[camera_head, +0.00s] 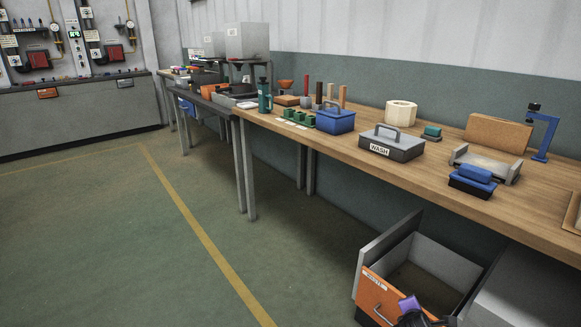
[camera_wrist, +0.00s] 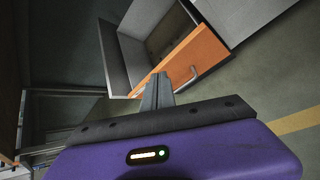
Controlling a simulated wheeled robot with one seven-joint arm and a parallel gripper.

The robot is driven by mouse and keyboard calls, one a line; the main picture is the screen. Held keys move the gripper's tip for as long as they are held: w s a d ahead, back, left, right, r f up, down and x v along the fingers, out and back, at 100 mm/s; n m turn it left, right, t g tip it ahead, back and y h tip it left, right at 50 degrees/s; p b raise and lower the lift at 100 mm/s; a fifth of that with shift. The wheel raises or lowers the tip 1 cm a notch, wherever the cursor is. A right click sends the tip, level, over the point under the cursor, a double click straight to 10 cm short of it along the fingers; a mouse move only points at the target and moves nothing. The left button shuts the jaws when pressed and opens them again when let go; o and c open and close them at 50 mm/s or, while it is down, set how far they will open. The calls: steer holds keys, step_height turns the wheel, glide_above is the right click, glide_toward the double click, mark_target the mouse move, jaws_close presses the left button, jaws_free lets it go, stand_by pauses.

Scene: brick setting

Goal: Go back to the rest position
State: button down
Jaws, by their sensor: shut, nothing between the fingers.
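My gripper (camera_wrist: 157,82) shows in the wrist view as two grey fingers together in front of the purple hand, with nothing between them. In the head view part of my purple and black hand is at the bottom edge, overlapping the front of an open drawer. The drawer (camera_head: 373,295) has an orange front with a white label and a metal handle, and its inside looks empty. In the wrist view the orange front (camera_wrist: 200,50) and its handle (camera_wrist: 180,78) lie just beyond the fingertips. The handle appears beside the fingers, not between them; the exact gap is unclear.
A wooden workbench (camera_head: 350,140) runs above the drawer. It bears a grey box marked WASH (camera_head: 392,145), a blue toolbox (camera_head: 335,120), a blue stand (camera_head: 543,135) and a white ring (camera_head: 401,113). Open green floor (camera_head: 110,240) with a yellow line lies left.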

steer(key=s+a+r+m+t+y, duration=0.2)
steer(key=s+a+m+t, duration=0.1)
steer(key=s+a+m, duration=0.3)
steer(key=s+a+r+m+t+y, duration=0.25)
steer(key=s+a+m, duration=0.2)
steer(key=a, duration=0.35)
steer(key=s+a+r+m+y, duration=0.1)
steer(key=s+a+r+m, duration=0.15)
steer(key=s+r, duration=0.75)
steer(key=s+a+r+m, duration=0.15)
steer(key=s+m, duration=0.25)
steer(key=s, duration=1.4)
steer(key=s+a+r+m+y, duration=0.1)
steer(key=s+r+m, duration=0.35)
steer(key=s, duration=0.95)
step_height(320, 180, up, 15)
steer(key=n+p, duration=0.2)
steer(key=p, duration=1.2)
steer(key=shift+w+r+p, duration=0.2)
steer(key=shift+w+p, duration=0.2)
steer(key=shift+d+t+h, duration=0.1)
steer(key=shift+t+h, duration=0.15)
